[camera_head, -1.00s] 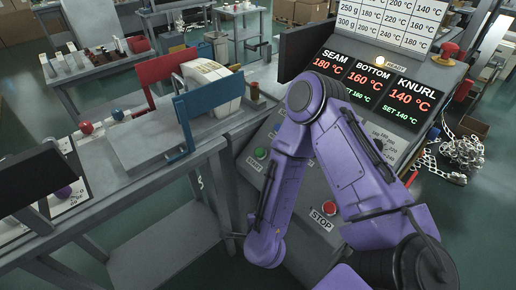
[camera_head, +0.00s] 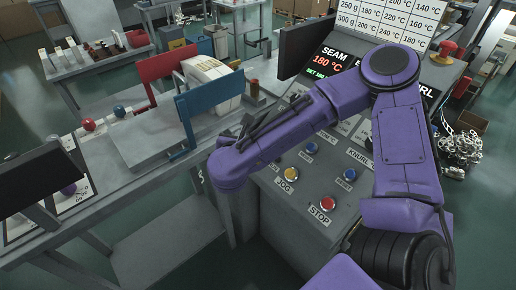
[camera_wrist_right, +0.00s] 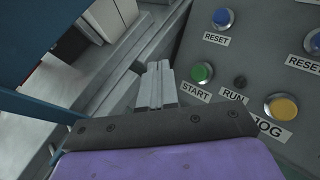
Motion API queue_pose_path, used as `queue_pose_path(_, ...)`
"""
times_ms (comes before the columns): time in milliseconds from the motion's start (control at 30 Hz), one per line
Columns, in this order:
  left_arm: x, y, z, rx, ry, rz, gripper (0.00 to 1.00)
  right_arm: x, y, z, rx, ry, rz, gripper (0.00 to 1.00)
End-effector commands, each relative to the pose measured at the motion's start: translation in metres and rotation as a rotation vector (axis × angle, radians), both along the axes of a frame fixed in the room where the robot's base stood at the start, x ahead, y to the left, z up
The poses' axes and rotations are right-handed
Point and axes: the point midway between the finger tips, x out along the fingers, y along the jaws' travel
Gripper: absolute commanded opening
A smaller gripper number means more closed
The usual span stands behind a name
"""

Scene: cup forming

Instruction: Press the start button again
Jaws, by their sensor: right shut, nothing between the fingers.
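The green start button (camera_wrist_right: 202,72) is on the sloping grey control panel (camera_wrist_right: 240,55), with a white START label below it, in the right wrist view. My right gripper (camera_wrist_right: 158,70) is shut and empty. Its fingertips appear just left of the start button in that view, and I see no contact; their height above the panel is hard to judge. In the head view my purple right arm crosses the panel and hides the start button and the fingers. My left gripper is not in view.
The yellow JOG button (camera_head: 291,174), red STOP button (camera_head: 328,203) and blue RESET buttons (camera_head: 349,174) sit close by. A black RUN knob (camera_wrist_right: 240,82) is right of start. A blue plate (camera_head: 212,110) and red plate (camera_head: 167,69) stand on the left bench.

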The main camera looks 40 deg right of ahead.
Motion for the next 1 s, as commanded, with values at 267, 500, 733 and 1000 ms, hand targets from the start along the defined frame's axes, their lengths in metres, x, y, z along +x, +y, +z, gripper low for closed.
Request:
queue_pose_path(267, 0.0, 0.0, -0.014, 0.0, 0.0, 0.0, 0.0, 0.002, -0.023, -0.035, -0.001, 0.002, 0.0, 0.0)
queue_pose_path(500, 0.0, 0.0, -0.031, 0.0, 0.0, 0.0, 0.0, 0.003, -0.041, -0.061, 0.001, 0.001, -0.001, 0.0)
queue_pose_path(733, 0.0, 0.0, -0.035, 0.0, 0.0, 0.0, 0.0, 0.004, -0.047, -0.067, -0.001, 0.001, 0.002, 0.0)
queue_pose_path(1000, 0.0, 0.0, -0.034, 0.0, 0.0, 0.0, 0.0, 0.004, -0.047, -0.066, -0.002, 0.001, 0.002, 0.0)
